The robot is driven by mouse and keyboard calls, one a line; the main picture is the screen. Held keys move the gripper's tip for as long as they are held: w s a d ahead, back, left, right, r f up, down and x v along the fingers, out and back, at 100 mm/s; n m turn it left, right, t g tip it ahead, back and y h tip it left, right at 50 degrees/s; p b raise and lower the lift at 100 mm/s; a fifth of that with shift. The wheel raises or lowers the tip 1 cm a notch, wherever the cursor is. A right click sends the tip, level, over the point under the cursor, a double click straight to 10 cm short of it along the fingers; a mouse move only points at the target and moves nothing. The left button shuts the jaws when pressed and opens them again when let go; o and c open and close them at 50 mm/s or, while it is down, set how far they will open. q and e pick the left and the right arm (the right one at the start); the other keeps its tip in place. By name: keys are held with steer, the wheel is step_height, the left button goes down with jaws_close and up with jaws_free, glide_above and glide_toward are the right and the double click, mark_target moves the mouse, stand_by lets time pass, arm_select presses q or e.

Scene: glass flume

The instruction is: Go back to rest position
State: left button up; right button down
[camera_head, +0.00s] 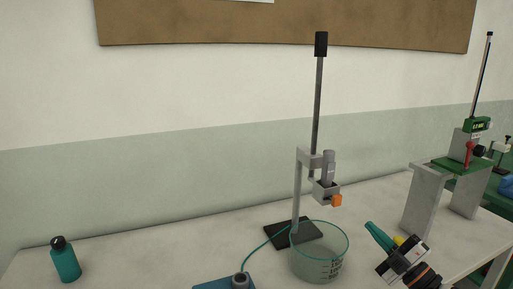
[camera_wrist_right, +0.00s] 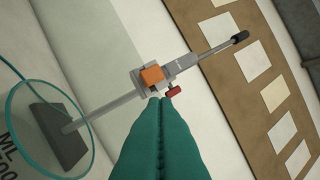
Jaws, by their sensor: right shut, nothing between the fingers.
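My right gripper (camera_head: 370,226) is at the lower right of the head view, its teal fingers pointing up and left. In the right wrist view its two teal fingers (camera_wrist_right: 158,103) lie together, shut and empty. The gripper is beside the glass beaker, to its right, and apart from it. My left gripper is not in view.
A glass beaker (camera_head: 318,268) stands on the pale table (camera_head: 150,262). A stand with a tall rod (camera_head: 317,105) and an orange-tipped clamp (camera_head: 337,200) rises behind it. A teal bottle (camera_head: 66,262) is at left; a grey bench-like support (camera_head: 424,203) is at right.

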steer(key=s+f+m+g+h, duration=0.2)
steer(key=s+f+m+h, duration=0.3)
steer(key=f+m+h, duration=0.25)
steer(key=s+f+m+g+h, duration=0.2)
steer(key=s+f+m+h, duration=0.35)
steer(key=f+m, duration=0.3)
steer(key=s+a+f+g+y, duration=0.1)
steer(key=s+a+f+g, duration=0.25)
steer(key=s, duration=0.45)
steer(key=s+a+f+m+g, duration=0.1)
steer(key=s+a+f+g, duration=0.2)
steer(key=s, duration=0.4)
steer(key=s+a+f+g+y, duration=0.1)
steer(key=s+f+g, duration=0.25)
steer(key=s, duration=0.45)
step_height(320, 180, down, 24)
steer(key=g, duration=0.2)
steer(key=s+d+f+g, duration=0.1)
steer(key=s+d+f, duration=0.1)
steer(key=s+f, duration=1.5)
steer(key=shift+s+d+f+g+h, duration=0.3)
steer(key=shift+s+d, duration=0.05)
steer(key=shift+s, duration=0.1)
